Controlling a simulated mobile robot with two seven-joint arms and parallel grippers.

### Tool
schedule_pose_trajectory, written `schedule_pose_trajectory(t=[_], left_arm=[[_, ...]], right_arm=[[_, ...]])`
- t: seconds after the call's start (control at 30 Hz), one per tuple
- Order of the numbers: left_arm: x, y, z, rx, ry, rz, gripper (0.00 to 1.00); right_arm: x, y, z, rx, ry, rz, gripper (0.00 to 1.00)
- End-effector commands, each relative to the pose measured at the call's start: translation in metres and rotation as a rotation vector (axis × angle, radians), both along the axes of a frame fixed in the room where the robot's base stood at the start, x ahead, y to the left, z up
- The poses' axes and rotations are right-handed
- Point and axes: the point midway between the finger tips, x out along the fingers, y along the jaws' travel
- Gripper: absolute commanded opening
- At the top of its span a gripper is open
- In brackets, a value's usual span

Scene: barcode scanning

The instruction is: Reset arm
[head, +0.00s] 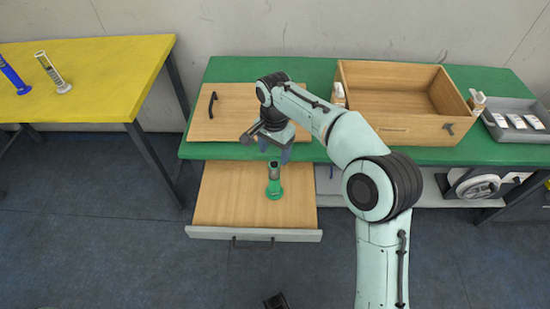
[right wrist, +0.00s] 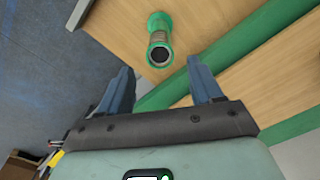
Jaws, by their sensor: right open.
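My right arm reaches in from the lower right of the head view and bends left over the green table (head: 320,72). My right gripper (head: 277,155) points down above the open drawer (head: 220,200), and its jaws are apart and empty. A green barcode scanner (head: 274,182) stands upright in the drawer, just below and in front of the gripper. In the right wrist view the scanner (right wrist: 159,40) is beyond the two blue fingers (right wrist: 165,90), apart from them. My left gripper is not clearly seen in the head view.
A wooden board with a black handle (head: 212,104) lies on the green table. A wooden box (head: 400,125) and a grey tray (head: 535,134) stand to the right. A yellow table (head: 110,80) at left holds blue (head: 14,76) and white (head: 52,73) scanners.

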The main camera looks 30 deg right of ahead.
Motion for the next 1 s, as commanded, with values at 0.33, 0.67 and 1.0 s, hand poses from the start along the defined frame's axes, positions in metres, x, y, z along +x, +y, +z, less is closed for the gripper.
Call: schedule_pose_trajectory(t=[0.33, 0.67, 1.0], left_arm=[[-0.001, 0.000, 0.003, 0.000, 0.005, 0.000, 0.70], [-0.001, 0.000, 0.003, 0.000, 0.005, 0.000, 0.70], [-0.005, 0.000, 0.066, -0.007, 0.036, -0.010, 0.70]], right_arm=[[0.000, 0.000, 0.013, 0.000, 0.001, 0.001, 0.65], [0.000, 0.000, 0.013, 0.000, 0.001, 0.000, 0.65], [0.004, 0.000, 0.092, 0.000, -0.023, 0.000, 0.65]])
